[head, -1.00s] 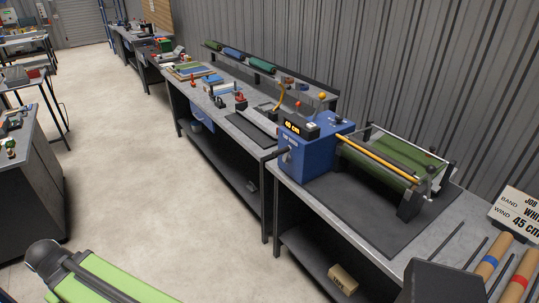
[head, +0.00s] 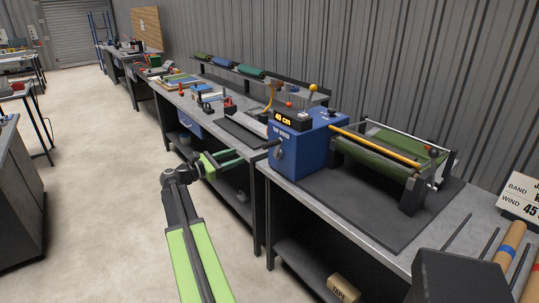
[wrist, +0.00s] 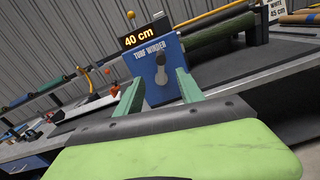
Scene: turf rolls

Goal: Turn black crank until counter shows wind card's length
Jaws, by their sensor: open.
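The blue turf winder (head: 312,150) stands on a dark mat on the near bench. Its counter (head: 285,118) reads 40 cm, also in the wrist view (wrist: 144,37). The black crank (head: 276,146) is on the winder's left face; in the wrist view the crank (wrist: 161,68) shows beyond and between the fingertips. My gripper (head: 243,157) is open and empty, just left of the crank, its fingers pointing at it. In the wrist view my gripper (wrist: 158,88) has one finger on each side. The wind card (head: 520,195) is cut by the frame edge; the wrist view shows 45 cm (wrist: 276,11).
Green turf (head: 375,155) lies in the winder's roller frame. Cardboard tubes (head: 510,240) and dark rods lie at the bench's right end. Tools cover the farther bench (head: 205,95). The floor (head: 95,190) to the left is clear.

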